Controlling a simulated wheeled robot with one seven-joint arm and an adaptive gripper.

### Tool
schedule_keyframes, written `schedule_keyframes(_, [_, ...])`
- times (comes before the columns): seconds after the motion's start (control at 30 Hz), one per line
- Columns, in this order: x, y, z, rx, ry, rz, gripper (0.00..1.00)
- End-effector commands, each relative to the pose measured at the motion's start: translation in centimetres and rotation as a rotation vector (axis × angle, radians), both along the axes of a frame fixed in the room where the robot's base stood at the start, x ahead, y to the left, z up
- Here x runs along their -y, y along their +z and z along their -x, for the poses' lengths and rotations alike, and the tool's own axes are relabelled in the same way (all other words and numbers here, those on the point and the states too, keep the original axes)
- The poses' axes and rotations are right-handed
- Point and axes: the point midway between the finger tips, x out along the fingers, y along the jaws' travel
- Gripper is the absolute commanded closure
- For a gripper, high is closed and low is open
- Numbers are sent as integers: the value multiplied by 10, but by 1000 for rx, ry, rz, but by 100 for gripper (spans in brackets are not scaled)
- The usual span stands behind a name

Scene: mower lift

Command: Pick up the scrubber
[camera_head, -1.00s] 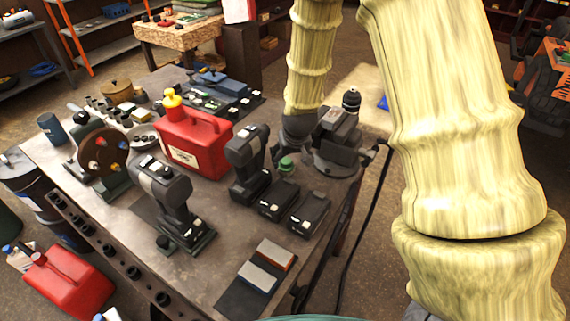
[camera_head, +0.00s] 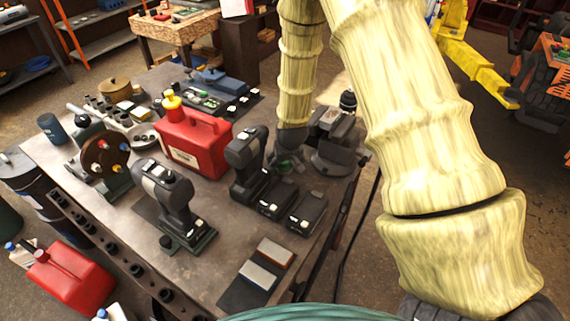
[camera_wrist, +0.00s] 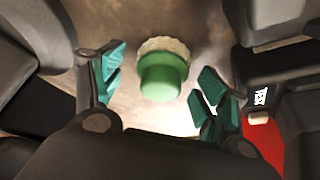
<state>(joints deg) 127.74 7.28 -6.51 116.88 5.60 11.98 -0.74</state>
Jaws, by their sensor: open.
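The scrubber (camera_wrist: 162,76) has a round green handle on a pale bristly base. In the wrist view it stands on the table top between the fingers of my gripper (camera_wrist: 163,84). The teal finger pads are apart, one on each side of it, and do not appear to touch it. In the head view my gripper (camera_head: 288,160) points down over the scrubber's spot and hides most of it.
A red fuel can (camera_head: 195,142) stands left of my gripper, with a dark cordless drill (camera_head: 248,160) close by. Battery chargers (camera_head: 305,210) lie in front, and a dark vise (camera_head: 335,140) is close on the right. Free room around the gripper is narrow.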

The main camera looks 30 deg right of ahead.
Motion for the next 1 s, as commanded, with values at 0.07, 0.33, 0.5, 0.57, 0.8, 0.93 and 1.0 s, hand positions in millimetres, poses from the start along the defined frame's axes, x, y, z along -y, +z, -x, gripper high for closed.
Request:
schedule_keyframes(0.07, [0,-2,0,-1,0,0,26])
schedule_keyframes(0.33, [0,-2,0,0,0,0,35])
schedule_keyframes(0.5, [0,-2,0,0,0,0,66])
schedule_keyframes(0.57, [0,-2,0,0,0,0,74])
schedule_keyframes(0.8, [0,-2,0,0,0,0,74])
schedule_keyframes(0.93, [0,1,-1,1,0,0,74])
schedule_keyframes(1.0, [0,4,-1,2,0,1,74])
